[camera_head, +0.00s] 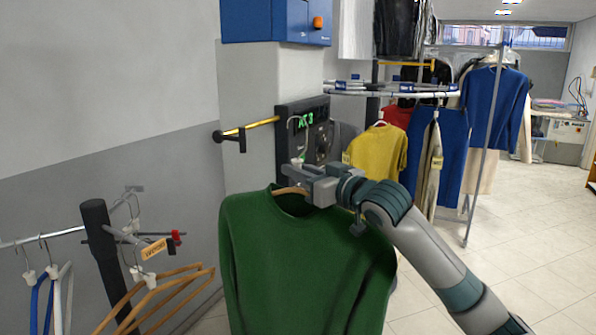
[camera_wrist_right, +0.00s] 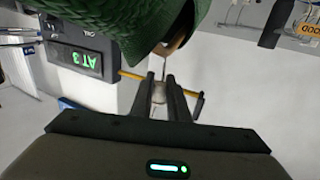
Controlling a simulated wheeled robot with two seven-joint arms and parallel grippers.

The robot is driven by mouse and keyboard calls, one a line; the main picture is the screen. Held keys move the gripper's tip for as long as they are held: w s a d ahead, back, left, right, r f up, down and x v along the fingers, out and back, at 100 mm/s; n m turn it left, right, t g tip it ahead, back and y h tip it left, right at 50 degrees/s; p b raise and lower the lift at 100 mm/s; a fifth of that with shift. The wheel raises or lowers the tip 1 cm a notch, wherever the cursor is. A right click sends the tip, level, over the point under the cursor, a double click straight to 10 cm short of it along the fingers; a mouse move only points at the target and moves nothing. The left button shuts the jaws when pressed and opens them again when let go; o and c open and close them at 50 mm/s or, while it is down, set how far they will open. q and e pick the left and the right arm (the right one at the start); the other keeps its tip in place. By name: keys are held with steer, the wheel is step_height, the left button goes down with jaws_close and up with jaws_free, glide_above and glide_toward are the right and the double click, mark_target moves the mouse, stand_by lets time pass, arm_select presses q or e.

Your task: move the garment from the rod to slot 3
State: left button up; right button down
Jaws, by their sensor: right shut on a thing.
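A green sweater (camera_head: 290,262) hangs on a wooden hanger (camera_head: 291,190). My right gripper (camera_head: 298,173) is shut on the hanger's neck, and the sweater hangs below it. In the right wrist view the fingers close around the pale neck piece (camera_wrist_right: 158,93), with the green knit (camera_wrist_right: 110,25) beyond. A yellow wall rod (camera_head: 252,126) is behind and to the left of the gripper and carries no garment. A round rail (camera_head: 395,91) with several garments stands beyond. I cannot tell which place on it is slot 3. My left gripper is out of view.
A dark wall panel (camera_head: 300,120) shows a green 3; the right wrist view's display (camera_wrist_right: 75,60) reads AT 3. A rack with empty hangers (camera_head: 150,290) stands at the lower left. A yellow shirt (camera_head: 378,150) and blue garment (camera_head: 437,150) hang from the rail.

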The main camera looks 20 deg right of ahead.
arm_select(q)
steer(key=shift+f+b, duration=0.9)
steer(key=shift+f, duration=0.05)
arm_select(e)
steer(key=s+a, duration=0.7)
steer(key=a, duration=0.1)
steer(key=shift+s+a, duration=0.3)
steer(key=shift+a, duration=0.05)
